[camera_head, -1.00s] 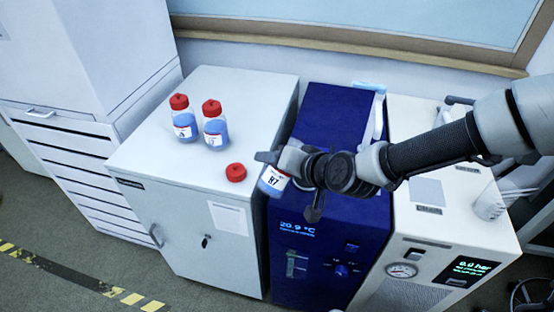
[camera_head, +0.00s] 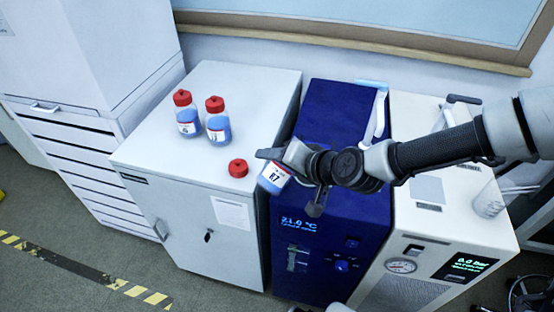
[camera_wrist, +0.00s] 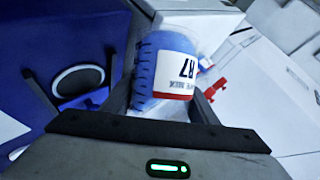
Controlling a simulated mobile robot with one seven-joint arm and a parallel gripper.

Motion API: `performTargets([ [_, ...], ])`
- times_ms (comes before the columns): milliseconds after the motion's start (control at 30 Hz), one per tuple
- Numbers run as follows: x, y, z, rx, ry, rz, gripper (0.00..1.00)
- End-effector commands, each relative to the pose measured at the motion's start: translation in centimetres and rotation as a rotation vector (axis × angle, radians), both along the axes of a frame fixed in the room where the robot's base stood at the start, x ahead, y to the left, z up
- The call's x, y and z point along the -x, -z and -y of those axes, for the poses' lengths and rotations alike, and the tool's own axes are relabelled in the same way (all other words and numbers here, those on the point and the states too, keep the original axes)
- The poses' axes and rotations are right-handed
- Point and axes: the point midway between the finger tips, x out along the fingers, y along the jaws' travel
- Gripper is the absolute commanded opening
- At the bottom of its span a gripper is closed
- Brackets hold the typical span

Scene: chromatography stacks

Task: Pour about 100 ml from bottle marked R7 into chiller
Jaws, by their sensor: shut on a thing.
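Bottle R7 (camera_head: 273,178) is a clear bottle with blue liquid and a white label. My gripper (camera_head: 280,160) is shut on it, above the front left edge of the blue chiller (camera_head: 322,222). The bottle also shows between the fingers in the wrist view (camera_wrist: 172,75), with its label upside down there. Its mouth is hidden, and its exact tilt is hard to tell. The chiller's display reads about 21.0 °C. I cannot tell whether liquid is flowing.
A red cap (camera_head: 238,168) lies on the white cabinet (camera_head: 190,170). Two red-capped bottles with blue liquid, one left (camera_head: 187,115) and one right (camera_head: 217,122), stand behind it. A white unit with a gauge (camera_head: 402,266) stands right of the chiller. A white handle (camera_head: 377,118) rises behind my arm.

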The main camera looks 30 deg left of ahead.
Motion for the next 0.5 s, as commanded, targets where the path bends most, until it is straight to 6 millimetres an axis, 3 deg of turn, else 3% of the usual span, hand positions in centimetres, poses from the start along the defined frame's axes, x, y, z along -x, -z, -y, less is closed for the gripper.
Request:
performTargets([
  [500, 0.33, 0.27, -0.14, -0.031, 0.0, -0.095, 0.18],
])
